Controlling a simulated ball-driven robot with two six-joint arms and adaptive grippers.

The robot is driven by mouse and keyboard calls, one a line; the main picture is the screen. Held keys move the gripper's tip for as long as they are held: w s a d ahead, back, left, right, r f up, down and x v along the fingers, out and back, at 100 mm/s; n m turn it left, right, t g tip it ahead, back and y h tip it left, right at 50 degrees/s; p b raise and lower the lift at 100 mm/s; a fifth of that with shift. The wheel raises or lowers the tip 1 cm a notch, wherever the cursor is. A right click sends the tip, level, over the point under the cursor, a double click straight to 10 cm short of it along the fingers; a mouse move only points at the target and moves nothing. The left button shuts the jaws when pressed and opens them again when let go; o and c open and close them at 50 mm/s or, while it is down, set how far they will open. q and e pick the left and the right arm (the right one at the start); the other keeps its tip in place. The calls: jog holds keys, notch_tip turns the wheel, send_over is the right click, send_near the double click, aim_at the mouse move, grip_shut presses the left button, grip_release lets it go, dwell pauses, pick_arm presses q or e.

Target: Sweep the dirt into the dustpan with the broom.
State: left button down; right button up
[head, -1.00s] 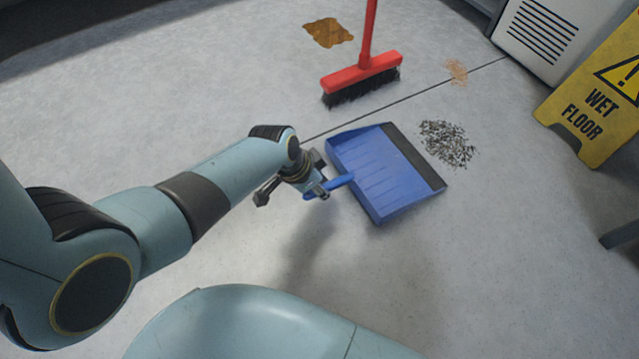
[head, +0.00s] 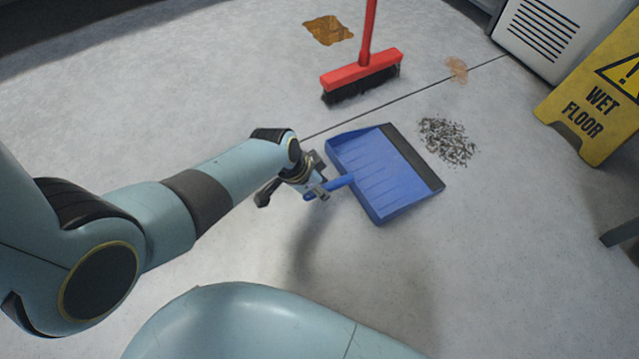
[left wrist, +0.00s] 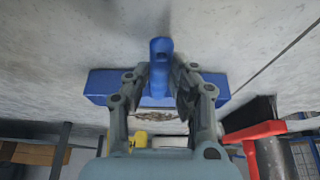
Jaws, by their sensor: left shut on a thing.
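The blue dustpan (head: 375,172) lies on the floor with its dark front lip facing right, toward the dirt. The dirt (head: 448,142) is a pile of dark grey specks just right of that lip, apart from it. My left gripper (head: 318,190) is shut on the dustpan's handle; the handle (left wrist: 161,62) stands between its fingers in the left wrist view. The broom (head: 362,76) has a red head with black bristles and a red handle, and stands upright on the floor behind the dustpan. Its red head shows in the left wrist view (left wrist: 255,131). My right gripper is not in view.
A yellow wet floor sign (head: 597,105) stands at the right. A white vented unit (head: 543,32) is at the top right. A brown stain (head: 328,30) and a small tan patch (head: 456,69) mark the floor.

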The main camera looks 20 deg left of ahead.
pick_arm(q)
jog(key=shift+f, duration=0.15)
jog(key=c, duration=1.1)
grip_release()
jog(key=shift+o, duration=0.2)
jog(key=shift+f, duration=0.1)
jog(key=v, duration=1.2)
